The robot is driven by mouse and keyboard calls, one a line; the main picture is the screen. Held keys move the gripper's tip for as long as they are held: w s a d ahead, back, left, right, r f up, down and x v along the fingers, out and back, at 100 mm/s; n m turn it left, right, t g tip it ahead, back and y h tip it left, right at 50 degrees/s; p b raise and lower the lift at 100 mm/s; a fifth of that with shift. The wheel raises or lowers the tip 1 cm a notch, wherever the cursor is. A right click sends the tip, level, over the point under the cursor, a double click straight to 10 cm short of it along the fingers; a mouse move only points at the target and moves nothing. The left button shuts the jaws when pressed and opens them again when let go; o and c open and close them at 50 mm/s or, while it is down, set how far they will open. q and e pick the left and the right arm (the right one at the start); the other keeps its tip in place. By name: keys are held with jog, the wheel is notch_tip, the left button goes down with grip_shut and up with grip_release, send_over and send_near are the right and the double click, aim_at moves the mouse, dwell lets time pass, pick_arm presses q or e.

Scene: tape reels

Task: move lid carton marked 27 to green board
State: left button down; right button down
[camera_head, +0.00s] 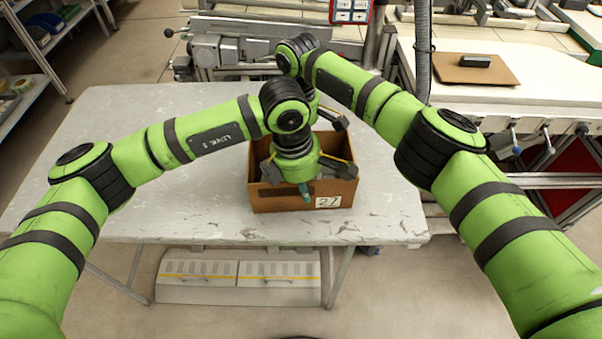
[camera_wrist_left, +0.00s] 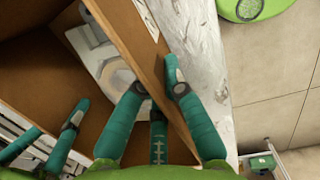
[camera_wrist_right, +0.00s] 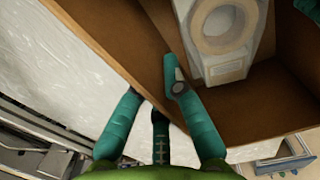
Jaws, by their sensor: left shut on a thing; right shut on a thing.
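The brown open carton (camera_head: 275,202) is at the near middle of the white table, with a "27" label (camera_head: 328,202) on its near wall. I cannot tell whether it touches the table. My left gripper (camera_head: 305,190) is shut on the near wall, one finger inside and one outside; the grip shows in the left wrist view (camera_wrist_left: 155,85). My right gripper (camera_wrist_right: 153,82) is shut on the opposite wall in the right wrist view; my left arm mostly hides it in the head view. A grey thing with a round opening (camera_wrist_right: 222,25) lies inside the carton. No green board shows clearly.
The white table (camera_head: 120,170) is bare to the left of the carton. A brown board (camera_head: 485,75) with a dark thing (camera_head: 476,61) lies on the white bench at the right. Shelves (camera_head: 40,60) stand at the far left, machinery (camera_head: 230,45) behind.

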pick_arm(q)
jog(key=shift+r, duration=0.2)
pick_arm(e)
jog(key=shift+r, duration=0.15)
